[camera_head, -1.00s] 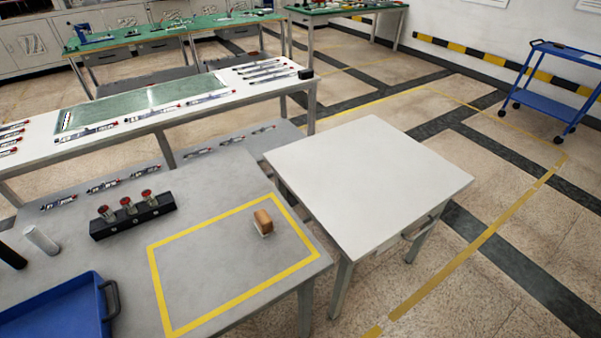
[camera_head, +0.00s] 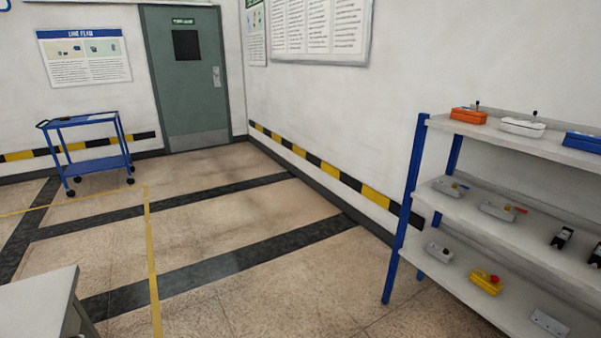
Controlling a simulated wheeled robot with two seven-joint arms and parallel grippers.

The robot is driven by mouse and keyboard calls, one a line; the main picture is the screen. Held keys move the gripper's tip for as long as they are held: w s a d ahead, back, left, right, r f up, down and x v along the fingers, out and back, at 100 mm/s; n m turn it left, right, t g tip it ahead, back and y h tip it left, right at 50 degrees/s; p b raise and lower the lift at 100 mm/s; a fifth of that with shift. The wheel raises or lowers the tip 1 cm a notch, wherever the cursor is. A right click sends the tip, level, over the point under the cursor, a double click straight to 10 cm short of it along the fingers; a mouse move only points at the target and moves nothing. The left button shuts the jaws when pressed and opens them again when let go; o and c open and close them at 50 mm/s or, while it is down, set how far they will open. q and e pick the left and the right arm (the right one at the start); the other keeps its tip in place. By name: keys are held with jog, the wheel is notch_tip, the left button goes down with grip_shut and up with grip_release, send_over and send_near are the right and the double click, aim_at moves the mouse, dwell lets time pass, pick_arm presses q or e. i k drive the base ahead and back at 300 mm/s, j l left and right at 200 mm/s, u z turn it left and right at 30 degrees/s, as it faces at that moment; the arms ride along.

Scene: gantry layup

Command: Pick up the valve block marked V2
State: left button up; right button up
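Neither of my grippers is in view. A shelf rack (camera_head: 480,228) with blue posts stands at the right and holds several small devices on three levels. An orange box (camera_head: 468,115), a white one (camera_head: 522,127) and a blue one (camera_head: 583,142) are on the top shelf. Two grey blocks with coloured levers, a left one (camera_head: 450,187) and a right one (camera_head: 502,209), sit on the middle shelf, with two black devices at its right. No V2 marking is readable, so I cannot tell whether any of these is the valve block.
A blue cart (camera_head: 88,165) stands at the far left, near a green door (camera_head: 187,85). A white table corner (camera_head: 38,305) shows at lower left. The floor between is clear.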

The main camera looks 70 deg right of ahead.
aim_at(453, 190)
jog(key=l+z, duration=0.15)
jog(key=z, duration=3.15)
jog(key=i+j+z, duration=0.4)
jog(key=i, duration=0.25)
jog(key=i+j+z, duration=0.35)
jog(key=i+j, duration=0.25)
jog(key=j, duration=0.2)
